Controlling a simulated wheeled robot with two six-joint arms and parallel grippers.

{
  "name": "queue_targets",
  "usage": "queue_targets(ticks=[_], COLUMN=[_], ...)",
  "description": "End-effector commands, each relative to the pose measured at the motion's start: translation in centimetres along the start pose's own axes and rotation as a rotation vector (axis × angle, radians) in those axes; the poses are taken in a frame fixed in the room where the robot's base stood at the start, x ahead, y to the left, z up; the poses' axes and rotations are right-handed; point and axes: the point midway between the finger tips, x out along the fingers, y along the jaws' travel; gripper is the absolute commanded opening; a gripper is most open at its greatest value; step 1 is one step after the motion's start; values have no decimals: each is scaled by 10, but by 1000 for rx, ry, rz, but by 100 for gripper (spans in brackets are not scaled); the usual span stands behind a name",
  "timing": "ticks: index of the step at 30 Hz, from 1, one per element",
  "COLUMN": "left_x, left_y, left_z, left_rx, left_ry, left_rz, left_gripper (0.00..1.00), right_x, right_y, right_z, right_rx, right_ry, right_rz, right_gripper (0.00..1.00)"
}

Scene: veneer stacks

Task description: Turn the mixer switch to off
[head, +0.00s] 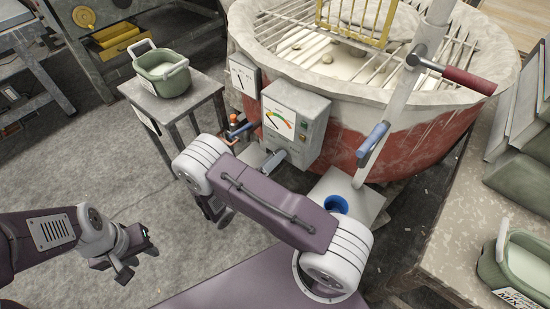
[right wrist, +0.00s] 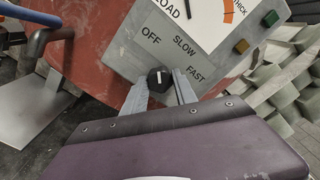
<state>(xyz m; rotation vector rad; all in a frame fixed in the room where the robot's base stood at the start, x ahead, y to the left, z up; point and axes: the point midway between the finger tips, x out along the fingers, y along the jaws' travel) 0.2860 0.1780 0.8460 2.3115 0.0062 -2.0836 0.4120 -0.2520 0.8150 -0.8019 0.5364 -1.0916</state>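The mixer switch (right wrist: 160,80) is a black knob with a white mark, on the grey control box (head: 294,122) at the mixer's side. In the right wrist view, OFF, SLOW and FAST are printed around it, and the mark stands nearly upright, roughly toward OFF. My right gripper (right wrist: 160,88) has one grey finger on each side of the knob, seemingly touching it. In the head view my right arm reaches the box's lower part and the knob is hidden. My left gripper (head: 128,262) is low at the left, empty, its fingers apart.
The round mixer (head: 400,146) has a metal grate and a yellow guard. A green tub (head: 162,74) stands on a small table at the left. A blue-handled lever (head: 372,143) stands right of the box. Another green tub (head: 510,268) is at the right. Grey floor is open at the left.

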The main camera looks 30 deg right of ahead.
Motion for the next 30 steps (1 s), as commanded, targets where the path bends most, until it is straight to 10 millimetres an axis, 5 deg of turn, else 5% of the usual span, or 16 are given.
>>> queue_targets(ticks=[3, 13, 24, 30], left_x=[0, 0, 3, 3], left_y=[0, 0, 0, 0], left_z=[0, 0, 0, 0], left_rx=[0, 0, 0, 0], left_ry=[0, 0, 0, 0], left_rz=[0, 0, 0, 0], left_gripper=[36, 36, 36, 36], right_x=[0, -5, -79, -91], right_y=[0, 0, 1, 0], right_z=[0, 0, 0, 0], right_rx=[-2, 0, 1, -2], right_ry=[0, -2, -3, -1], right_rz=[1, 1, 3, 1], right_gripper=[55, 55, 55, 55])
